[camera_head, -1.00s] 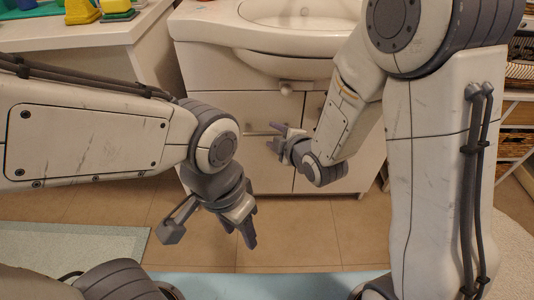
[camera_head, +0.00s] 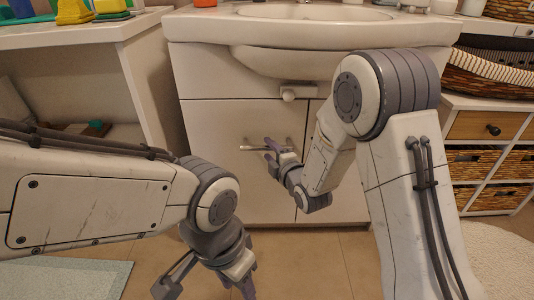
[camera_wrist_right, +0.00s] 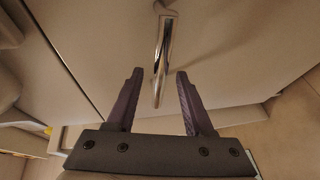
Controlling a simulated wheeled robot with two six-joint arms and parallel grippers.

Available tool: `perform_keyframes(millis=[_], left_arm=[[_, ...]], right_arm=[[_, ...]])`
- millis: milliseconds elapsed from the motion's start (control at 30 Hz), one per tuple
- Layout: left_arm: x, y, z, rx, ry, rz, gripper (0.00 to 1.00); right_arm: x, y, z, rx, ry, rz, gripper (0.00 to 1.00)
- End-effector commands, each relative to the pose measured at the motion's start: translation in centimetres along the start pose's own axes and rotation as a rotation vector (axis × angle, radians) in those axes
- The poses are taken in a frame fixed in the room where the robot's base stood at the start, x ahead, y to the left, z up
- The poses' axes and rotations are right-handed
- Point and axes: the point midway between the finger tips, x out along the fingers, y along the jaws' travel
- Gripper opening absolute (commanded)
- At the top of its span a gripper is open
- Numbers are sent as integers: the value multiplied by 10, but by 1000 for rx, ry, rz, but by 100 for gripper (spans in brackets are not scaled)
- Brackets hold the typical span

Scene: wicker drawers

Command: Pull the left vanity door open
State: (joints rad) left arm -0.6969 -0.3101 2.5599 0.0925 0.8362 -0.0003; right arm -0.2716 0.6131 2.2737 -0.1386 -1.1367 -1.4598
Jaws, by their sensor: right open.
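The left vanity door (camera_head: 225,185) is a plain pale panel and looks shut. Its slim metal handle (camera_head: 247,148) is horizontal in the head view. My right gripper (camera_head: 273,146) is open at the right end of this handle. In the right wrist view the shiny handle (camera_wrist_right: 162,50) runs between the two spread fingers (camera_wrist_right: 160,75), which do not visibly touch it. Depth along the fingers is hard to judge. My left gripper (camera_head: 240,287) hangs low, pointing down, away from the door. Its fingertips are at the bottom edge, so its opening is unclear.
The right vanity door is mostly behind my right arm. A wicker drawer unit (camera_head: 500,163) stands at right and a white desk (camera_head: 90,32) at left. Floor in front is tiled.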

Motion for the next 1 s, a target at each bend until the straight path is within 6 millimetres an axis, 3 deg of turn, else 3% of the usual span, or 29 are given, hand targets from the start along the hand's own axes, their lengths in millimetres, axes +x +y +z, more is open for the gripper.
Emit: perform_keyframes(millis=[200,500,633,1000], left_arm=[[8,0,0,0,0,0,50],[8,0,0,0,0,0,50],[8,0,0,0,0,0,50],[8,0,0,0,0,0,50]], right_arm=[[20,-1,0,0,0,0,52],[22,0,0,1,0,-1,52],[22,0,0,1,0,-1,2],[22,0,0,1,0,-2,0]])
